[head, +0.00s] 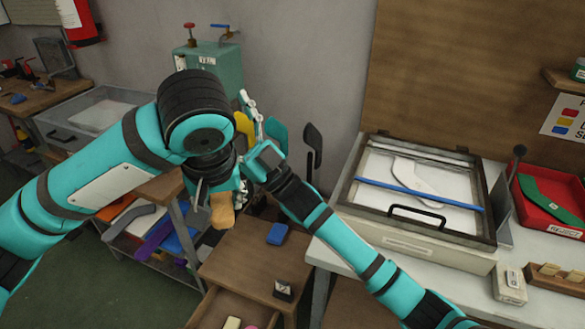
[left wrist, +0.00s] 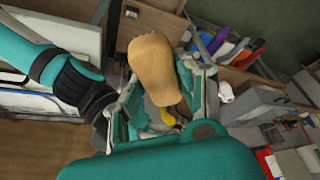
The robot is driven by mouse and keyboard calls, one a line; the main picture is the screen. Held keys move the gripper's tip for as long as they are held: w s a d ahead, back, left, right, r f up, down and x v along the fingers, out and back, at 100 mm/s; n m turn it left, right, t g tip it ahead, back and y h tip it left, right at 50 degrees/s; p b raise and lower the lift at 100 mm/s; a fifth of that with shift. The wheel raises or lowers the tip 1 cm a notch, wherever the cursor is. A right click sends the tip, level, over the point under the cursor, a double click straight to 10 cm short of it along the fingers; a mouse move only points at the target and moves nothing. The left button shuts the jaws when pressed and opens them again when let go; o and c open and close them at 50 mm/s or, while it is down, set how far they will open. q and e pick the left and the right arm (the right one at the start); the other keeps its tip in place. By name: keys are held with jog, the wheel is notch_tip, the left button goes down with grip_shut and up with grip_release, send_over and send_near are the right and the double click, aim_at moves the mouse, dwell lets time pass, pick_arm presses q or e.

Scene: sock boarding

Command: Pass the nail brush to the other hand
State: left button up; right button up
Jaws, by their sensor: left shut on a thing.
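A tan block-like thing, which I take for the nail brush (head: 222,212), hangs below my left gripper (head: 220,192) in the head view. In the left wrist view the brush (left wrist: 152,68) fills the space between the fingers of my left gripper (left wrist: 166,88), which is shut on it. My right arm comes in from the lower right; its gripper (head: 258,125) is close beside the left one, pointing up and away. Its fingers are partly hidden, so I cannot tell if they are open. A yellow piece (head: 243,126) shows beside it, unclear what it is.
A wooden drawer cabinet (head: 245,268) with a blue object (head: 277,233) stands below the grippers, its drawer open. A framed screen press (head: 405,230) and a red tray (head: 545,205) are on the white table at right. A teal cabinet (head: 225,70) stands behind.

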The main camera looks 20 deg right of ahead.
jog(key=s+d+r+n+g, duration=0.15)
jog(key=s+n+g, duration=0.35)
jog(key=n, duration=0.5)
jog(key=s+d+r+n+g+y, duration=0.1)
jog(key=s+r+n+g, duration=0.15)
jog(key=n+g, duration=0.65)
jog(key=s+d+r+n+g, duration=0.1)
jog(key=s+n+g, duration=0.4)
jog(key=n, duration=0.6)
jog(key=n+t+h, duration=0.4)
jog(key=n+h, duration=0.4)
jog(key=h, duration=0.1)
send_near(227, 201)
jog(key=x, duration=1)
jog(key=shift+a+f, duration=0.1)
jog(key=shift+a, duration=0.1)
